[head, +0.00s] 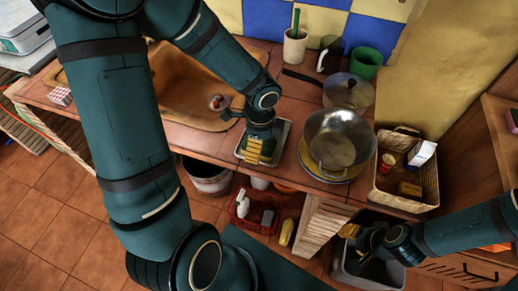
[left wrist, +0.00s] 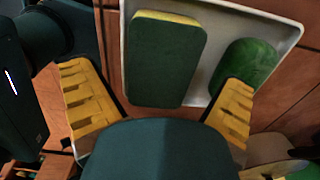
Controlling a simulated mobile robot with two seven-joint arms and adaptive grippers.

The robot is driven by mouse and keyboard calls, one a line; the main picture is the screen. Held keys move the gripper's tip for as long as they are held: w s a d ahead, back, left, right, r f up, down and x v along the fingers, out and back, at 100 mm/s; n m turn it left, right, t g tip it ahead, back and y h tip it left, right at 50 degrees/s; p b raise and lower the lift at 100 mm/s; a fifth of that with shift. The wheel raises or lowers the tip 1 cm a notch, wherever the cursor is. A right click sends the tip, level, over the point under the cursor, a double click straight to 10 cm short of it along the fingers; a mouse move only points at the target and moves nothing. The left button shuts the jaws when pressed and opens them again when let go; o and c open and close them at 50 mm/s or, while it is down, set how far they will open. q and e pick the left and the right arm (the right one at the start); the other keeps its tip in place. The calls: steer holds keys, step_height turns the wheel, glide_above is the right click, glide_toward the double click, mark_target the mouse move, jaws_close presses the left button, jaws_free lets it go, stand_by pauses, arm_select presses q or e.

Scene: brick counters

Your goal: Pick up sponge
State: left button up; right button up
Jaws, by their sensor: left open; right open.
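The sponge (left wrist: 165,60), dark green with a yellow edge, lies flat in a white tray (left wrist: 275,18) in the left wrist view. My left gripper (left wrist: 158,88) is open, its yellow fingers spread on either side of the sponge's near end; I cannot tell the height gap. In the head view the left gripper (head: 260,149) is over the tray (head: 285,137) at the counter's front edge and hides the sponge.
A rounded green object (left wrist: 248,62) shares the tray, close to the right finger. A sink (head: 180,95) is left of the tray. A steel pot (head: 338,138), a lidded pan (head: 348,90) and a wicker basket (head: 425,190) are to the right.

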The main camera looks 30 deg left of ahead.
arm_select(q)
steer(key=shift+f, duration=0.5)
steer(key=shift+r, duration=0.1)
steer(key=c, duration=1)
steer(key=shift+r, duration=0.1)
step_height(320, 180, up, 10)
steer(key=p, duration=0.3)
steer(key=shift+p, duration=0.4)
